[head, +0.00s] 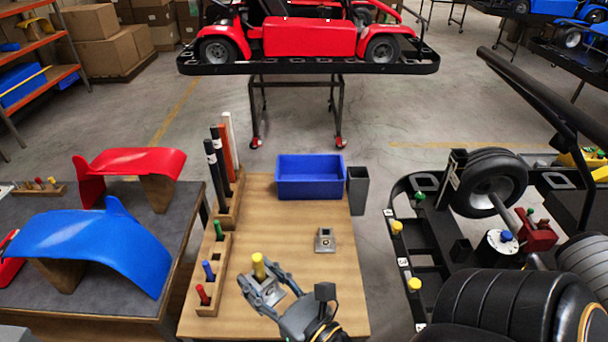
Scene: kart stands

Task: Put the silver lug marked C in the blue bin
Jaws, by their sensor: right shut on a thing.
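A small silver lug (325,240) with a dark round hole lies on the wooden table, right of its middle. Any letter on it is too small to read. The blue bin (310,178) stands at the table's back edge, and the inside that shows looks empty. My right gripper (262,283) is over the front of the table, left of and nearer than the lug. It is shut on an upright yellow peg (258,265); the fingers hide its lower part, and I cannot tell whether the grey below it is part of it. My left gripper is out of view.
A wooden rack (213,262) with coloured pegs and tall rods runs along the table's left side. A dark grey cup (358,188) stands right of the bin. A black kart frame (408,282) with tyres is at right. The tabletop around the lug is clear.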

